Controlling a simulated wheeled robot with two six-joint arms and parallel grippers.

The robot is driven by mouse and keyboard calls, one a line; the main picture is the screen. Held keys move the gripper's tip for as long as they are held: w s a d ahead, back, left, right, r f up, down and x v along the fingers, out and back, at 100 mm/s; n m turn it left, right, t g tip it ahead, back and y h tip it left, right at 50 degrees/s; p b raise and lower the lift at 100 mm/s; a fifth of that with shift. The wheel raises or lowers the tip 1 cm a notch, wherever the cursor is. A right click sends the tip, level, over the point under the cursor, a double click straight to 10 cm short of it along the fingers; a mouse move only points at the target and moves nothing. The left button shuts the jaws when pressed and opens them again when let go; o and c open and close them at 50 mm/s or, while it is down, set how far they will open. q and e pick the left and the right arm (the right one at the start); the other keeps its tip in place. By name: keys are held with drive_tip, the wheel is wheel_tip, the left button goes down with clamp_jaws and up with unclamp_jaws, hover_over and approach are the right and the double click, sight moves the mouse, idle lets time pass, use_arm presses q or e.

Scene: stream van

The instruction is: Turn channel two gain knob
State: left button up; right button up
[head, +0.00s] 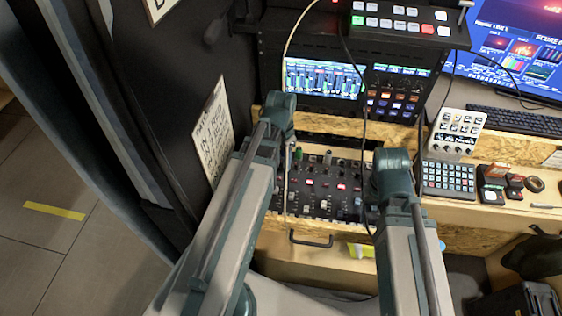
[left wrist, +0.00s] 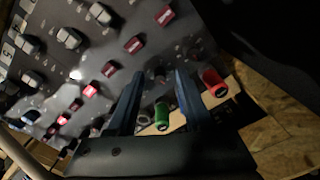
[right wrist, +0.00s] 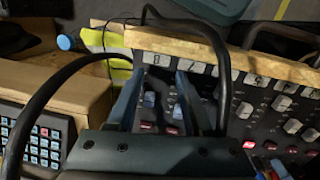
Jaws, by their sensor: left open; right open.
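The mixer panel (head: 318,190) lies in its wooden housing at the middle of the head view, with rows of small knobs and lit red buttons. I cannot tell which knob is channel two gain. My left gripper (left wrist: 166,74) is open over the panel's edge, with a green plug (left wrist: 162,117) seen between its fingers and a red plug (left wrist: 215,83) beside them. My right gripper (right wrist: 160,72) is open and empty above the panel's numbered end, over grey-blue caps (right wrist: 150,99). Both fingertips are hidden in the head view.
A dark wall with a sign (head: 212,132) stands close on the left. Black cables hang around the panel. A screen rack (head: 322,80) rises behind. A keypad (head: 449,178), a small white controller (head: 458,130) and a keyboard (head: 515,122) are on the right.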

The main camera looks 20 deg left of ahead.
use_arm(q)
clamp_jaws()
drive_tip(key=shift+n, duration=1.4)
unclamp_jaws()
drive_tip(key=shift+r, duration=0.1)
use_arm(e)
drive_tip(key=shift+r, duration=0.1)
